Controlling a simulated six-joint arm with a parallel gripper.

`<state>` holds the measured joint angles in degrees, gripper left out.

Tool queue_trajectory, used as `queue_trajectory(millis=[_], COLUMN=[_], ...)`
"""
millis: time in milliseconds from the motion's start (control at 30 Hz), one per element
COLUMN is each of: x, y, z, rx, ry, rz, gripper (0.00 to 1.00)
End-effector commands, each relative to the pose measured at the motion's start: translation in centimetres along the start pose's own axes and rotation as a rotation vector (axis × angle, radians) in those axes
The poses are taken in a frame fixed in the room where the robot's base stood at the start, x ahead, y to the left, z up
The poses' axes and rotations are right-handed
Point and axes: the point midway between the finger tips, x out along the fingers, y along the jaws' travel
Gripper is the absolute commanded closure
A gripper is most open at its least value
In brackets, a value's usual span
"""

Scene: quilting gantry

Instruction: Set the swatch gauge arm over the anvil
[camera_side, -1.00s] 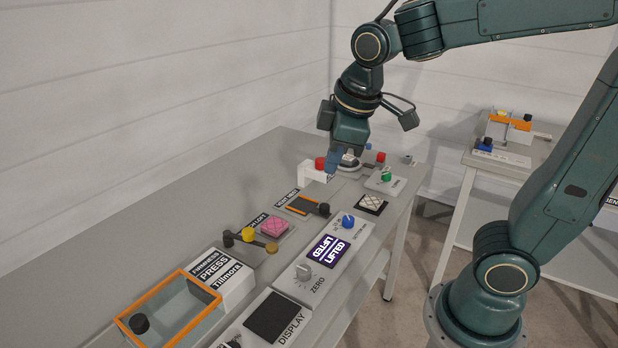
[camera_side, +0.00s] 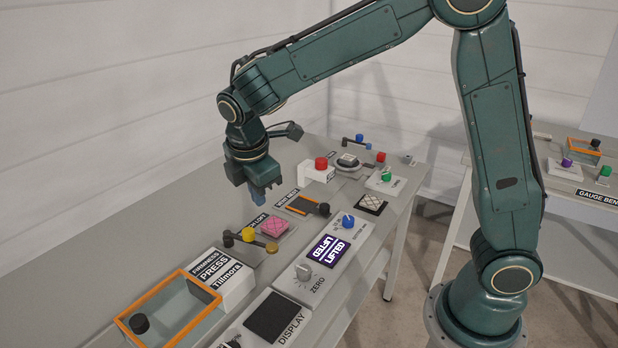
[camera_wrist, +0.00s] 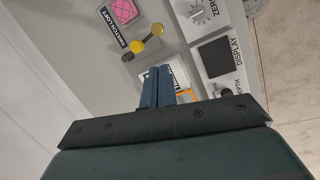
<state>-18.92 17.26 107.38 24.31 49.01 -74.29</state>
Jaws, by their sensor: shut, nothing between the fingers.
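The swatch gauge arm is a short dark bar (camera_side: 259,242) with a yellow knob (camera_side: 248,234), a black pivot end (camera_side: 228,239) and a brass disc (camera_side: 271,247) at its other end. It also shows in the wrist view, with the yellow knob (camera_wrist: 137,46) and brass disc (camera_wrist: 157,29). A pink quilted swatch (camera_side: 275,228) lies on a grey pad beside the bar; the brass disc is off to the swatch's near side. I cannot make out a separate anvil. My gripper (camera_side: 262,199) is shut and empty, above the bench behind the swatch; its blue fingers (camera_wrist: 158,72) point down.
An orange-rimmed box (camera_side: 170,309) and white FIRMNESS PRESS block (camera_side: 222,278) stand at the near left. A LIFTED display (camera_side: 326,249), blue knob (camera_side: 347,221) and ZERO dial (camera_side: 303,271) line the right. A red button (camera_side: 321,163) stands farther back. The bench's left side is clear.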

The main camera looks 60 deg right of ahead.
Motion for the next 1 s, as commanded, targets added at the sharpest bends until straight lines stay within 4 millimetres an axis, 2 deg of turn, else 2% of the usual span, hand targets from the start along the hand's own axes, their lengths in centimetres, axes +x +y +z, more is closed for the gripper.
queue_trajectory(millis=[300,533,700,1000], x=[4.6,7.5,8.6,9.0], y=[1.1,1.4,1.4,1.4], z=[-4.1,-6.4,-7.2,-7.5], rx=[-0.252,-0.403,-0.464,-0.486], ry=[-0.075,-0.118,-0.135,-0.141], rz=[-0.035,-0.058,-0.068,-0.072], gripper=[1.00,1.00,1.00,1.00])
